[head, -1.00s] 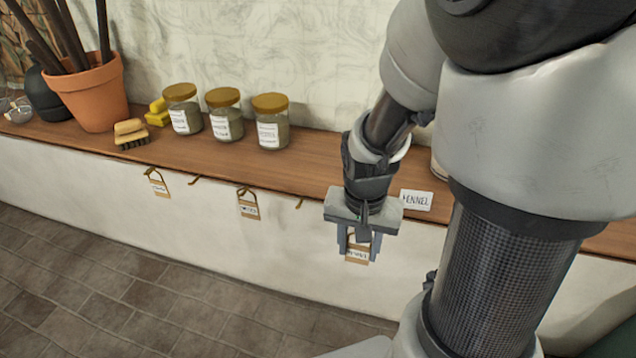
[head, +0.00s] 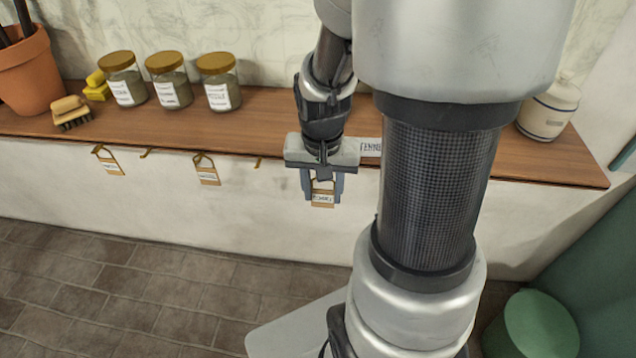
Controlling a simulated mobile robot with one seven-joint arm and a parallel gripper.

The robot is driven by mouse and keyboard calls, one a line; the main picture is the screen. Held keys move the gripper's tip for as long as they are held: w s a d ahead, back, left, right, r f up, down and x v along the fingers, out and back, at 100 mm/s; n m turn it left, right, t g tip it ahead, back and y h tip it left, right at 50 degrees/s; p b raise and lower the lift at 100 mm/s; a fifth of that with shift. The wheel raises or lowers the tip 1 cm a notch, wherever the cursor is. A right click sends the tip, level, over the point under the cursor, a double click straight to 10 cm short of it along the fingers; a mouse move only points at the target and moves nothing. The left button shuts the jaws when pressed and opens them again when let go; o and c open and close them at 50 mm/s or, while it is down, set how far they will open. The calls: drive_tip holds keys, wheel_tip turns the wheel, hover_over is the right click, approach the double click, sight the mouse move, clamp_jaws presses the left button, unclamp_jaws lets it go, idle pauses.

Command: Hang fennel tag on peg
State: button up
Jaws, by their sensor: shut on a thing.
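My gripper (head: 322,192) points down in front of the shelf's front edge, right of centre. It is shut on a small tan tag (head: 322,204) with a white label, whose lettering is too small to read surely. A white card (head: 370,147) lettered FENNEL, partly hidden by my arm, is at the shelf edge just right of the gripper. Brass pegs stick out under the shelf edge: a bare one (head: 148,153) between two hanging tags, and another bare one (head: 257,163) left of my gripper. One tag (head: 109,162) hangs at left, another (head: 207,172) in the middle.
The wooden shelf (head: 265,120) holds three labelled jars (head: 170,85), a brush (head: 72,112), a terracotta pot (head: 28,75) and a white crock (head: 549,108) at right. A green round object (head: 540,325) stands at lower right. The floor before the shelf is clear at left.

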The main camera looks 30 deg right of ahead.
drive_tip(key=shift+w, duration=0.1)
idle(0.6)
drive_tip(key=shift+w+d, duration=0.3)
drive_tip(key=shift+w, duration=0.1)
drive_tip(key=shift+w+d, duration=0.1)
drive_tip(key=shift+w+d+f, duration=0.1)
drive_tip(key=shift+w+d, duration=0.35)
drive_tip(key=shift+w, duration=0.2)
drive_tip(key=shift+w+f, duration=0.1)
drive_tip(key=shift+w+d+f+b, duration=0.25)
drive_tip(key=shift+w+b, duration=0.05)
drive_tip(key=shift+b, duration=0.1)
idle(0.3)
drive_tip(key=shift+w+d+f, duration=0.1)
drive_tip(key=shift+w+f, duration=0.05)
drive_tip(key=shift+f, duration=0.1)
idle(0.5)
idle(0.4)
